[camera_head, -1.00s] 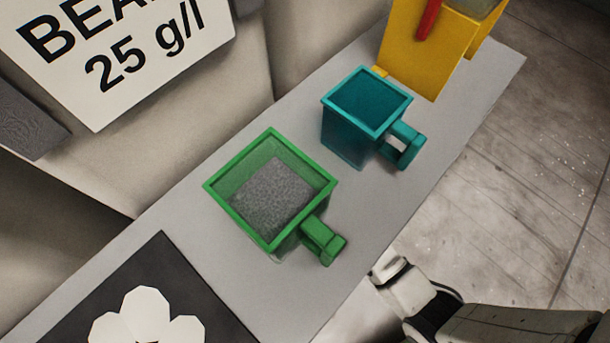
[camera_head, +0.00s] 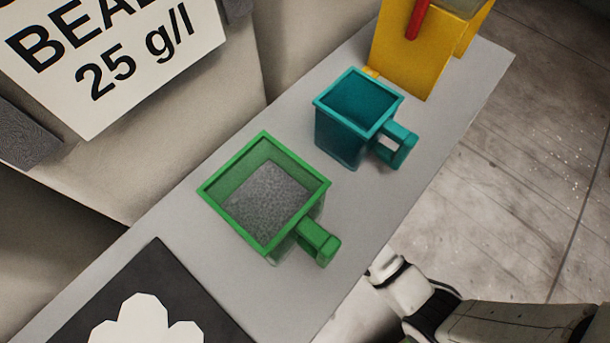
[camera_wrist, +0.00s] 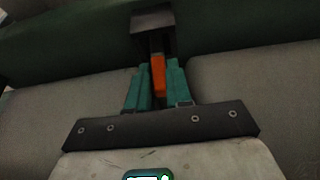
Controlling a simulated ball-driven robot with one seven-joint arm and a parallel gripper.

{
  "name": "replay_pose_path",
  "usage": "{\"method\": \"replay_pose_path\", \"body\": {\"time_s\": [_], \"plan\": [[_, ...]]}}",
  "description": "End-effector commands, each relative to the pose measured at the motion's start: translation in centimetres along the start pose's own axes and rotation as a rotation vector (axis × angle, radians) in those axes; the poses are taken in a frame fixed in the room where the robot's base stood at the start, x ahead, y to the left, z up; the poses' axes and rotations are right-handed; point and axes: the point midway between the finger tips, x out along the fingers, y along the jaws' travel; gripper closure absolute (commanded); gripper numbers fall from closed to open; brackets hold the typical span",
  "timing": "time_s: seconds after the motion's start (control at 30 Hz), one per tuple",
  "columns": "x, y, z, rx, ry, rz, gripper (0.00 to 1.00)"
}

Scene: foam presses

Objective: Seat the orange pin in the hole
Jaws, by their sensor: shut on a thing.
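In the wrist view, my gripper (camera_wrist: 158,80) has teal fingers shut on the orange pin (camera_wrist: 158,68). The pin's orange part shows between the fingers and runs up the picture. A dark square block (camera_wrist: 152,20) with a shaded recess on its near side is at the pin's far end. I cannot tell whether the pin touches the block or enters it. No hole is clearly visible. The pin and gripper do not show in the head view, where only part of my arm is at the lower right.
A grey bench holds a green cup (camera_head: 310,240) with grey granules, a teal cup (camera_head: 340,140) and a yellow container (camera_head: 398,55). A dark panel with a white flower shape (camera_head: 145,318) lies at the near end. A dark green band (camera_wrist: 60,55) crosses behind my gripper.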

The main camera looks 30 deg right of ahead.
Motion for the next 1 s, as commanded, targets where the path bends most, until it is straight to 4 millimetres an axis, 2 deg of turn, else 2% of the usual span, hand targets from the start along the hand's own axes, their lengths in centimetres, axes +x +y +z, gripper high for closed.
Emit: {"method": "replay_pose_path", "body": {"time_s": [0.23, 0.4, 0.53, 1.0], "plan": [[-0.9, 0.0, -0.5, 0.000, 0.002, 0.000, 1.00], [-3.0, 0.0, -1.4, 0.000, 0.003, 0.001, 1.00], [-2.6, 0.0, 0.0, 0.002, 0.074, 0.000, 1.00], [-2.9, 0.0, 2.5, 0.001, 0.367, -0.001, 1.00]]}}
